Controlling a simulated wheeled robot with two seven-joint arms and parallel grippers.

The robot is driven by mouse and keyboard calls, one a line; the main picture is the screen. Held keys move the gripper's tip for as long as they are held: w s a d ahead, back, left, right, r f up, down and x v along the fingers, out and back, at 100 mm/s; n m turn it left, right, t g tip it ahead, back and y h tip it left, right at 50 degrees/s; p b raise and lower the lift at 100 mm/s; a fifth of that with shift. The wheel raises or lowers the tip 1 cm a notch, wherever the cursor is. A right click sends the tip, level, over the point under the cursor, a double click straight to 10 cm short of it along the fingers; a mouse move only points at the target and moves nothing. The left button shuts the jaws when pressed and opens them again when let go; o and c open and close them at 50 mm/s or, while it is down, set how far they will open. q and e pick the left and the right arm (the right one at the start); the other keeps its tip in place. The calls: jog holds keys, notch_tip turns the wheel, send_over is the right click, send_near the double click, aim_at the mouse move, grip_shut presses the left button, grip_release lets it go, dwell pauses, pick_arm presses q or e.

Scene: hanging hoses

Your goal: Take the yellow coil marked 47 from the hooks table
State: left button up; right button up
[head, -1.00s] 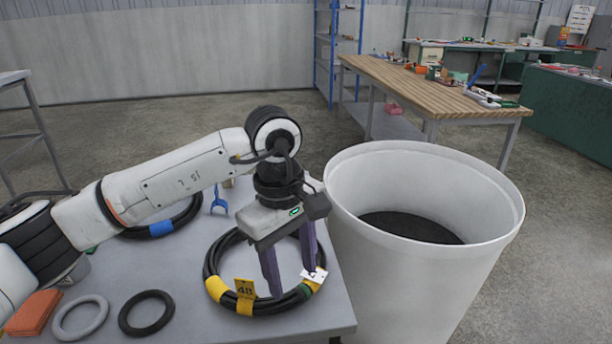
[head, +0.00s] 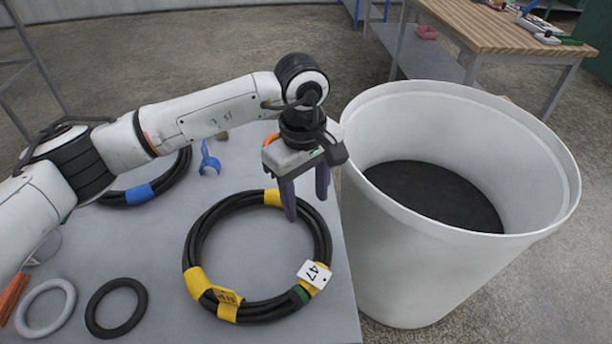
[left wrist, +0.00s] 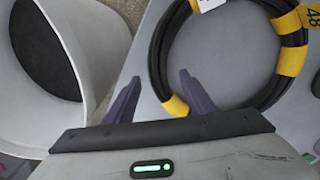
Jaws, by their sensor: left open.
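A black coil with yellow tape bands (head: 188,246) lies on the grey table (head: 165,215). It carries a white tag reading 47 (head: 313,274) at its near right and a yellow tag (head: 226,297) at its near left. The yellow tag looks like 48 in the left wrist view (left wrist: 313,14). My left gripper (head: 306,206) is open and empty, pointing down at the coil's far right rim. In the left wrist view its fingers (left wrist: 158,80) appear on either side of the coil's rim (left wrist: 158,60); their height above it is unclear. My right gripper is out of view.
A big white bin (head: 385,215) stands against the table's right side. A blue-banded coil (head: 140,193), a blue fork-shaped piece (head: 208,158), a grey ring (head: 20,318), a black ring (head: 91,313) and an orange block (head: 10,298) lie on the table. A wooden workbench (head: 490,28) is behind.

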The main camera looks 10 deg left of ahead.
aim_at(307, 209)
pick_arm(q)
jog(key=shift+w+f, duration=0.1)
jog(key=shift+f, duration=1.55)
grip_shut()
jog(key=c, duration=0.7)
grip_release()
grip_shut()
jog(key=shift+r, duration=0.15)
